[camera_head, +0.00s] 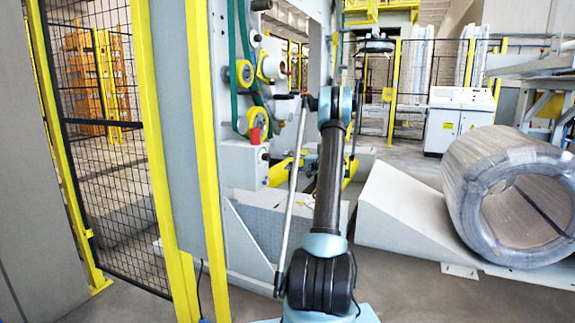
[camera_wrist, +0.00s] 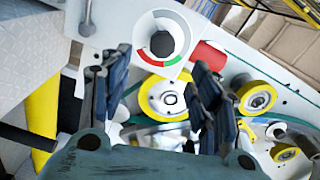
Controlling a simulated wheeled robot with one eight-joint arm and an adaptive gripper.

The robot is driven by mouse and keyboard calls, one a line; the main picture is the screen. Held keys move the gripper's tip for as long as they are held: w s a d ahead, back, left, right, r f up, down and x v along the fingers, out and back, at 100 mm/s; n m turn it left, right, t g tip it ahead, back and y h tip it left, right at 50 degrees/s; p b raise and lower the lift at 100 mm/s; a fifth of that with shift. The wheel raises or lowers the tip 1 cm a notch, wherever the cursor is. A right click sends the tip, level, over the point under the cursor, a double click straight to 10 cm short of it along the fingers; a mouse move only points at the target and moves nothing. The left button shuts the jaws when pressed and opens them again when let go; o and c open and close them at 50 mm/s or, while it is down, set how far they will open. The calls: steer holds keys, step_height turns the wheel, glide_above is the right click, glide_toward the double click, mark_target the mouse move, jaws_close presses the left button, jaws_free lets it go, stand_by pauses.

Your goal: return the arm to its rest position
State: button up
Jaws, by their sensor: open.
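My arm (camera_head: 328,180) rises from the bottom middle of the head view, its upper end in front of the wrapping machine (camera_head: 240,150). The arm's far end is hard to make out there. In the wrist view my gripper (camera_wrist: 160,65) has its two dark fingers spread apart with nothing between them. Behind the fingers are the machine's white panel, a round dial with a red and green ring (camera_wrist: 162,38), and a yellow roller (camera_wrist: 165,98). I cannot tell how far the fingers are from the panel.
Yellow posts and a mesh fence (camera_head: 100,150) close off the left. A white control cabinet (camera_head: 458,120) stands behind. Floor between the arm and the sloped block is clear.

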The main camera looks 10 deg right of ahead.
steer(key=shift+a, duration=0.1)
steer(key=s+a+r+n+g+h, duration=0.1)
steer(key=s+a+r+g, duration=0.15)
steer(key=s+a, duration=0.3)
steer(key=s+a+r+g+h, duration=0.1)
steer(key=s+a+r, duration=0.2)
steer(key=s+a, duration=0.25)
steer(key=s+a+n+g+h, duration=0.1)
steer(key=s+a+h, duration=0.15)
steer(key=s, duration=0.65)
steer(key=s+a+n+g+h, duration=0.1)
steer(key=s+a+g+h, duration=0.15)
steer(key=s, duration=0.75)
steer(key=s+f+h, duration=0.2)
steer(key=s, duration=0.7)
steer(key=s+f+h, duration=0.1)
steer(key=s+f, duration=0.2)
steer(key=s, duration=0.7)
steer(key=s+d+f+n+h, duration=0.1)
steer(key=s+d+f+h, duration=0.1)
steer(key=s+f, duration=0.3)
steer(key=s+d+f+n+g+h, duration=0.1)
steer(key=s+d+f, duration=0.3)
steer(key=s, duration=0.7)
steer(key=shift+f+h, duration=0.4)
steer(key=shift+h, duration=0.4)
steer(key=shift+w, duration=0.1)
